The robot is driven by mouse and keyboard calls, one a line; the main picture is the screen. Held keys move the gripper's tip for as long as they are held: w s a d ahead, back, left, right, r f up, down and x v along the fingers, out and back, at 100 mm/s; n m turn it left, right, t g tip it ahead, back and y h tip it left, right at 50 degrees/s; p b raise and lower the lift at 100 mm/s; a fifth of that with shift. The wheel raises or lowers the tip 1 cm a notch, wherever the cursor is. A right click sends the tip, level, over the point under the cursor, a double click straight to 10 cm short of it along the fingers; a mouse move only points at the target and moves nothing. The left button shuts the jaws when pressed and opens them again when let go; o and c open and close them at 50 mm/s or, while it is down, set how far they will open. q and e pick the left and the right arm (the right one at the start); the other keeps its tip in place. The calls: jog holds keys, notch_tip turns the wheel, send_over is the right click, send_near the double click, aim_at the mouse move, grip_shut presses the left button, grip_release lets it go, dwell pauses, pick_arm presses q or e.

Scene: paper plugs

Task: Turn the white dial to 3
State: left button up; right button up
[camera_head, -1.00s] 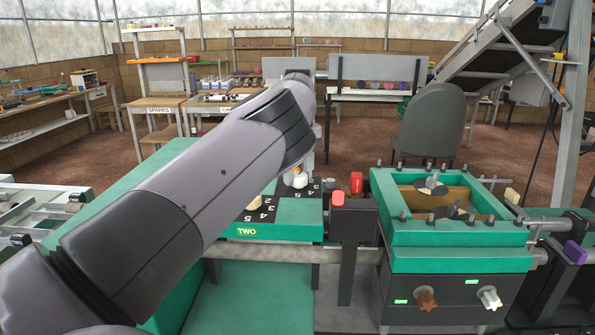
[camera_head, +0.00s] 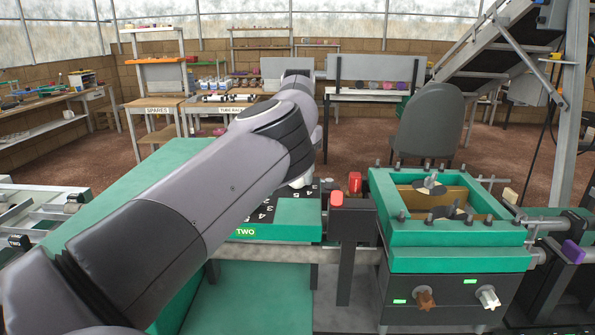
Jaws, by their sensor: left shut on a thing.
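A white dial (camera_head: 301,183) sits on the black numbered strip (camera_head: 313,193) of the green panel marked TWO. Only its lower edge shows below my left arm. My left gripper (camera_head: 303,175) is down at this dial, mostly hidden behind my arm's forearm and wrist. It is shut on the dial as far as shows; the fingertips are not clear. White digits show left of the dial, but I cannot read which number it points to. My right gripper is not in view.
A red button (camera_head: 336,198) on a dark post and a red cylinder (camera_head: 355,182) stand just right of the panel. A green-rimmed box (camera_head: 455,238) with brown and white star knobs is further right. My left arm covers much of the panel.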

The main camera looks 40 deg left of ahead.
pick_arm(q)
jog(key=shift+m, duration=1.5)
jog(key=o, duration=1.1)
jog(key=shift+c, duration=0.2)
jog(key=shift+r, duration=3.65)
